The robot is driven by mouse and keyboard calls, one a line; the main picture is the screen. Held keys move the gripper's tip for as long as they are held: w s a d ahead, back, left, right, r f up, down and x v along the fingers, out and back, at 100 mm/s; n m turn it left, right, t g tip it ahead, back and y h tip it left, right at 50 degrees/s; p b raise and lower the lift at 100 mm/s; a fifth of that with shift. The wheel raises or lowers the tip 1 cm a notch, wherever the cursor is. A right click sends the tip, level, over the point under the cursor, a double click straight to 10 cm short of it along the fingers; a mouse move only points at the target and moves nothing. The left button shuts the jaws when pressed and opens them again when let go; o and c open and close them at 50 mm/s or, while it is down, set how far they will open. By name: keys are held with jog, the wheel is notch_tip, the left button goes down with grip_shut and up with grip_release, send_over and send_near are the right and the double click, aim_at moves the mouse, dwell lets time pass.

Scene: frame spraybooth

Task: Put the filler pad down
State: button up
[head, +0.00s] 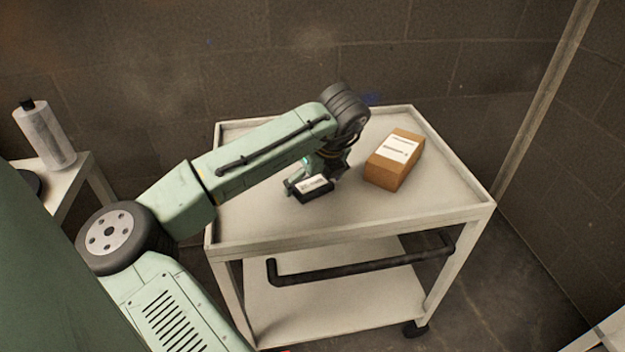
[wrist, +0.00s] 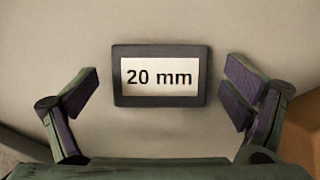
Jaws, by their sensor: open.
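The filler pad (head: 316,188) is a small dark block with a white label. In the wrist view the pad (wrist: 160,98) reads "20 mm" and lies flat on the pale top of the trolley (wrist: 150,25). My gripper (wrist: 160,92) is open, with one finger on each side of the pad and a clear gap to both. In the head view my gripper (head: 314,184) is low over the trolley top (head: 265,218), right at the pad. Part of the pad's far side is hidden there by my gripper.
A brown cardboard box (head: 394,160) with a white label stands on the trolley, right of the pad; its edge shows at the wrist view's right. The trolley has a raised rim and a dark handle (head: 360,262). A bottle (head: 45,134) stands on a side table at left.

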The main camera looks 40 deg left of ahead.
jog(key=shift+r, duration=0.3)
jog(key=v, duration=1.1)
jog(key=shift+d+r, duration=0.2)
jog(key=shift+r, duration=0.15)
